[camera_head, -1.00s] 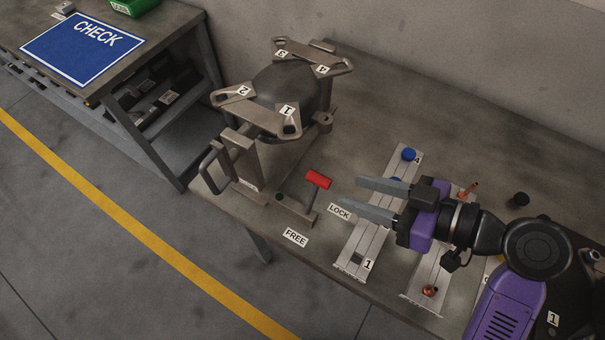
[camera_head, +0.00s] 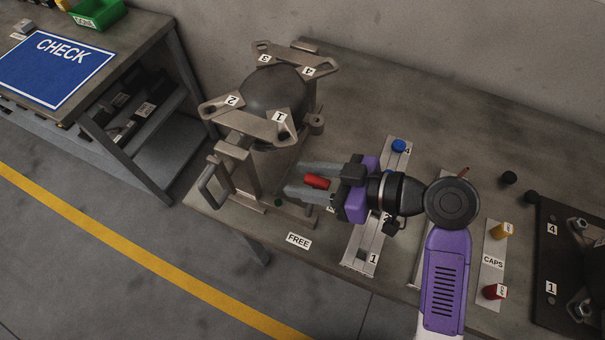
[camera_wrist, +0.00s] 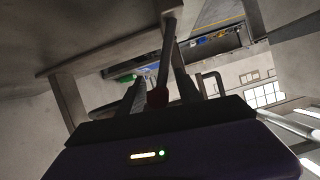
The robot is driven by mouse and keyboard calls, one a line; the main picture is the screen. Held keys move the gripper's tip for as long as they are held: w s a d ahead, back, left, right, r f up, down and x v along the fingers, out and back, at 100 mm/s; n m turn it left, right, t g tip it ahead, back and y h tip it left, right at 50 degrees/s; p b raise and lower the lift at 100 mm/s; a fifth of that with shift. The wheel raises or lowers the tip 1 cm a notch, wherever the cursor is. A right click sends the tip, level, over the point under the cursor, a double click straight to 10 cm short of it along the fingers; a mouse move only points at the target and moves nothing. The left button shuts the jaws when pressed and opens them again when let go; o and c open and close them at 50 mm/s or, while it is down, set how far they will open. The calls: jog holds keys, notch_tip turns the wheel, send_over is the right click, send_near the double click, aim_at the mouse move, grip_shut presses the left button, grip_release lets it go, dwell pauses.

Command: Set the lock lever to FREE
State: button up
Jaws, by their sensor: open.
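The lock lever's red handle (camera_head: 316,182) shows between the two grey fingers of my gripper (camera_head: 294,179). The fingers are open around it, and contact cannot be made out. In the wrist view the dark lever shaft (camera_wrist: 168,45) runs down to the red handle (camera_wrist: 156,97) between the fingers (camera_wrist: 158,93). The lever stands at the fixture on the bench, on the LOCK side. The FREE label (camera_head: 298,241) is clear at the bench's front edge. The LOCK label is almost wholly hidden by my gripper.
The dark compressor (camera_head: 275,92) sits in a bracketed fixture just behind and left of the lever. A numbered rail (camera_head: 364,243) lies under my gripper. The CAPS strip (camera_head: 491,274) and a dark pallet (camera_head: 550,240) lie to the right. The CHECK bench (camera_head: 175,65) stands left.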

jog(key=shift+w+a+f, duration=0.1)
jog(key=shift+a+f, duration=0.05)
jog(key=shift+a, duration=0.1)
grip_shut()
jog(key=shift+d, duration=0.1)
dwell(1.2)
